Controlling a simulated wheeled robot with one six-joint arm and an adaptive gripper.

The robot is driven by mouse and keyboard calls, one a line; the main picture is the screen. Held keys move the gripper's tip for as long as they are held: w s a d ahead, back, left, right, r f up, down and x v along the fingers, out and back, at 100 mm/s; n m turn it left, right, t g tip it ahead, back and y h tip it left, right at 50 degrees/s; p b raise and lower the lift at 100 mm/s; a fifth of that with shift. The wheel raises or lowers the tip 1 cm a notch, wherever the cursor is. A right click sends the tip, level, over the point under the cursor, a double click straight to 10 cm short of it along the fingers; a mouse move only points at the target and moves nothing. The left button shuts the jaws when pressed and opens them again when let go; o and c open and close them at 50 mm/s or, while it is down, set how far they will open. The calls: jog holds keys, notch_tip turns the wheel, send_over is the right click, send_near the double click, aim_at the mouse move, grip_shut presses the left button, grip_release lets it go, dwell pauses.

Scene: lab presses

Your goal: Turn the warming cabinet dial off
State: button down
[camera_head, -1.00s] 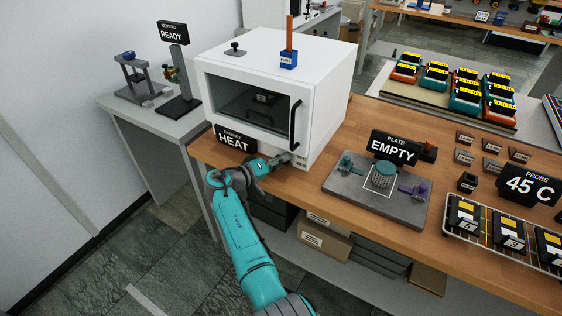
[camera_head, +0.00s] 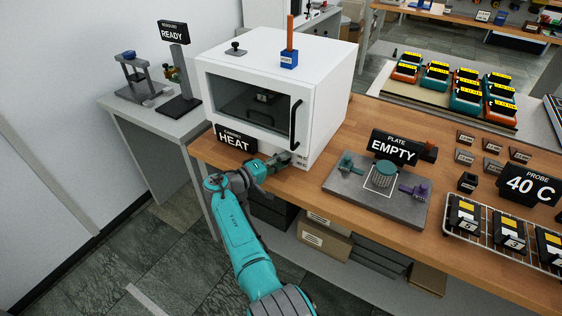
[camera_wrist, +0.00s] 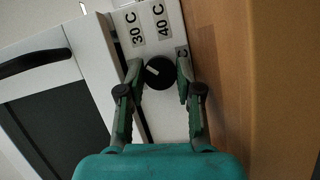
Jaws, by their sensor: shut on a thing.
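The warming cabinet (camera_head: 312,78) is a white box with a dark window and black handle, on the wooden bench. Its dial (camera_wrist: 160,73) is a round black knob with a white mark, on a pale panel in the wrist view. The mark points up and left in that picture. Labels "30 C" (camera_wrist: 137,27) and "40 C" (camera_wrist: 162,20) sit above it; a third label is partly hidden by a finger. My gripper (camera_wrist: 159,70) is shut on the dial, one finger on each side. In the head view my gripper (camera_head: 284,162) is at the cabinet's lower right front and covers the dial.
A sign reading "HEAT" (camera_head: 234,139) stands left of my gripper. A grey plate fixture (camera_head: 345,186) with an "EMPTY" sign (camera_head: 393,150) lies to the right. The probe display (camera_head: 531,185) reads 40 C. The cabinet door is closed.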

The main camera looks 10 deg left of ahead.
jog(key=c, duration=1.1)
grip_release()
jog(key=shift+o, duration=0.2)
jog(key=f+v, duration=0.1)
jog(key=v, duration=1.1)
jog(key=shift+r, duration=0.4)
jog(key=shift+o, duration=0.3)
